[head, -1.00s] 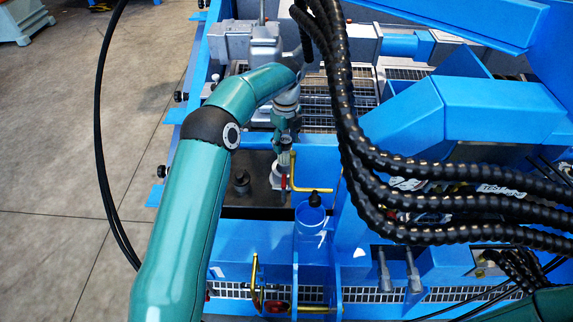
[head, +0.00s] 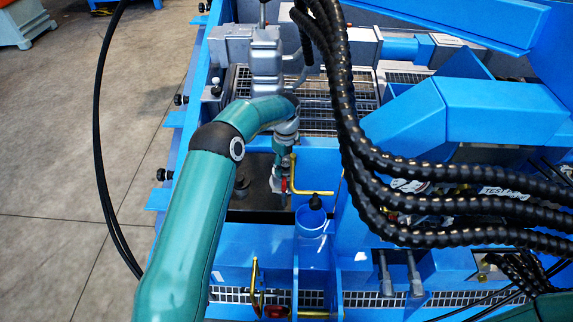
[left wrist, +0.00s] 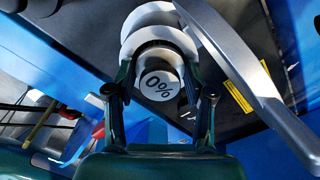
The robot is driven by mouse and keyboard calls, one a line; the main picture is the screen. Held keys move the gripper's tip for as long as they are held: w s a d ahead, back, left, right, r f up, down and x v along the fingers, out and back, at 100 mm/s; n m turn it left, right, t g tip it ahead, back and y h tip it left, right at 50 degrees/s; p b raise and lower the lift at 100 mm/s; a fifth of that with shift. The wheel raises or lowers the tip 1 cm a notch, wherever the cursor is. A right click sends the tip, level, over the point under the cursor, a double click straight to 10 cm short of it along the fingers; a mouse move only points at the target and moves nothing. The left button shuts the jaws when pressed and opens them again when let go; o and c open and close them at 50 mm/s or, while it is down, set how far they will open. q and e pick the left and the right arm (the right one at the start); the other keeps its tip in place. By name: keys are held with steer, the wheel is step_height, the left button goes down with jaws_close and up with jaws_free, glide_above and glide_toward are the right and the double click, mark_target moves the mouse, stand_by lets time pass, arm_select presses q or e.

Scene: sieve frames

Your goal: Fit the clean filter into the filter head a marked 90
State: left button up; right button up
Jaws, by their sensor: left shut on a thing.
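My left gripper (head: 280,180) is low over the dark plate, left of the yellow rail, in the head view. In the left wrist view the left gripper's fingers (left wrist: 158,84) are shut on the sides of a pale cylinder, which I take to be the clean filter (left wrist: 160,86); its round face reads "0%". White round flanges (left wrist: 160,30) show just beyond it; I cannot tell whether they are part of it. In the head view the filter is too small to make out. I cannot read a 90 mark on any filter head. My right gripper is out of view.
A blue cup (head: 311,222) with a black-topped thing in it stands right of the gripper. A yellow rail (head: 308,192) runs close by. A dark fitting (head: 242,183) stands on the plate. Thick black hoses (head: 400,180) cross the right side. A grey lever (left wrist: 250,75) is close in the wrist view.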

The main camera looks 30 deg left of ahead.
arm_select(q)
steer(key=o, duration=1.3)
steer(key=shift+c, duration=0.2)
steer(key=shift+r, duration=0.1)
step_height(320, 180, up, 12)
steer(key=p, duration=0.1)
